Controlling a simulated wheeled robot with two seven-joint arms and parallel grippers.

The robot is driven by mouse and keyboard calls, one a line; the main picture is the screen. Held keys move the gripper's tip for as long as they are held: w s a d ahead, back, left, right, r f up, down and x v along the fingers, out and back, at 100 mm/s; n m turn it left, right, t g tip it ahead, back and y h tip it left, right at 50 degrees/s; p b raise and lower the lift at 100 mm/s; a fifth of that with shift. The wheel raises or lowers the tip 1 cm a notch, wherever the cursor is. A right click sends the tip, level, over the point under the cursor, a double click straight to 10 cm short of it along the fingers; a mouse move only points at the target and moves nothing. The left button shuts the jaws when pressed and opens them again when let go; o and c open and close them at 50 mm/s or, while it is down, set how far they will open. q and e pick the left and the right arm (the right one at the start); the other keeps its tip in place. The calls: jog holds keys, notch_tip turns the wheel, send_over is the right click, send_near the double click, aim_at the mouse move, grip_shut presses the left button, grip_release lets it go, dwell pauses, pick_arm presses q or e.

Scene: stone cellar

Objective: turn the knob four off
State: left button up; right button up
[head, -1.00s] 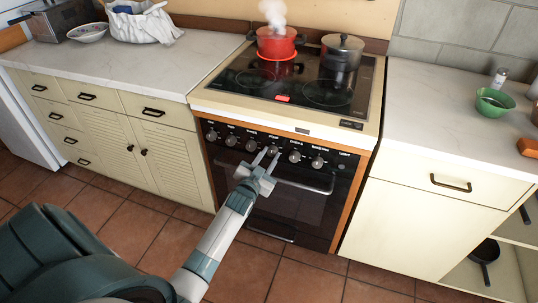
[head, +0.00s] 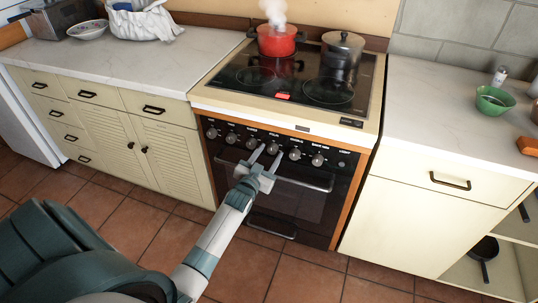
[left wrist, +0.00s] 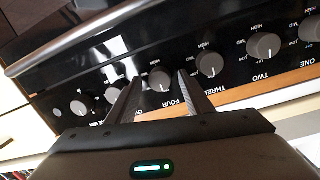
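The FOUR knob (head: 273,148) is the fourth from the left on the black stove panel in the head view. In the left wrist view the FOUR knob (left wrist: 160,82) is grey and round, with its label below it. My left gripper (head: 268,151) is open, its two fingertips on either side of this knob with gaps visible. The left wrist view shows the same fingers (left wrist: 158,78) apart around the knob. The knob's exact pointer angle is too small to tell. The burner under the steaming red pot (head: 276,40) shows no glow. My right gripper is not in view.
Neighbouring knobs (head: 251,143) and (head: 295,154) sit close on both sides. The oven handle (head: 300,183) runs below them. A lidded metal pot (head: 342,50) stands on the hob beside the red pot.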

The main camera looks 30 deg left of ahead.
pick_arm(q)
jog(key=shift+s, duration=0.15)
jog(key=shift+s+d, duration=0.15)
jog(key=shift+s, duration=0.35)
jog(key=b+v, duration=0.1)
jog(key=v, duration=1.5)
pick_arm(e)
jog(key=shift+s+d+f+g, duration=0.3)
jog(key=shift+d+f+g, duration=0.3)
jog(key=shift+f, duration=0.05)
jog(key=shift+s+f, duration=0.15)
pick_arm(q)
jog(key=shift+f, duration=0.1)
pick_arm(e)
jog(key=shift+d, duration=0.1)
